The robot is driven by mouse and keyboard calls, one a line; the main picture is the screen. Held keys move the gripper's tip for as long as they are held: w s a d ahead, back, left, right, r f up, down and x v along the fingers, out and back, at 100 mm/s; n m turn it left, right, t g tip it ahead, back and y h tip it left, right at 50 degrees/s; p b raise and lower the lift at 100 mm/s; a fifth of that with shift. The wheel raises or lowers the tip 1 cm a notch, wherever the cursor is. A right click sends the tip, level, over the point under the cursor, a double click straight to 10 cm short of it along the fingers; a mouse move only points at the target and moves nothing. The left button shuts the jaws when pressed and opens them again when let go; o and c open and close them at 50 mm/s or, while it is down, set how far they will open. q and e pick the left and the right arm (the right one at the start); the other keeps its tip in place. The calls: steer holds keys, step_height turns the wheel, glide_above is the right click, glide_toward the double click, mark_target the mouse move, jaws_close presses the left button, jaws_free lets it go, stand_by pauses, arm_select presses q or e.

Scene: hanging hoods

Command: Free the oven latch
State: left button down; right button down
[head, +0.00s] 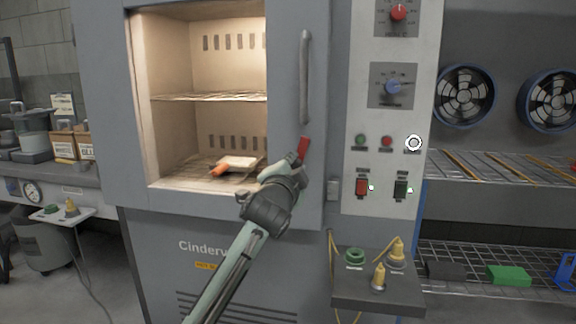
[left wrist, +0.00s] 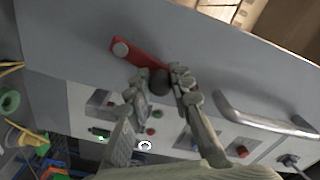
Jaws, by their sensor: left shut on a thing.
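The oven latch is a red lever (head: 303,148) on the grey oven front, below the long vertical handle (head: 304,78). In the left wrist view the red latch (left wrist: 127,50) has a round pivot at one end and a dark knob (left wrist: 160,82) near the fingers. My left gripper (head: 289,166) is at the latch, and in the left wrist view its fingers (left wrist: 160,78) are closed around the dark knob. In the head view the gripper hides the latch's lower part. My right gripper is not in view.
The lit oven chamber (head: 228,70) shows wire racks and an orange-handled item (head: 220,169) on the lower one. A control panel (head: 385,120) with knobs and switches is right of the latch. A small shelf (head: 378,292) with yellow-topped items juts out below it.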

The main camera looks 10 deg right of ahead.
arm_select(q)
steer(key=shift+w+a+r+n, duration=0.1)
steer(key=shift+a+r+n, duration=0.15)
steer(key=shift+n, duration=0.25)
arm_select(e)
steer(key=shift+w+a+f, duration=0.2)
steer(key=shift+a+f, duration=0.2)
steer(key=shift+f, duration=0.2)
arm_select(q)
steer(key=c, duration=1.3)
jaws_free()
steer(key=shift+f, duration=0.1)
steer(key=shift+c, duration=0.2)
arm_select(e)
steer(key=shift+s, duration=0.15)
arm_select(q)
steer(key=v, duration=1.2)
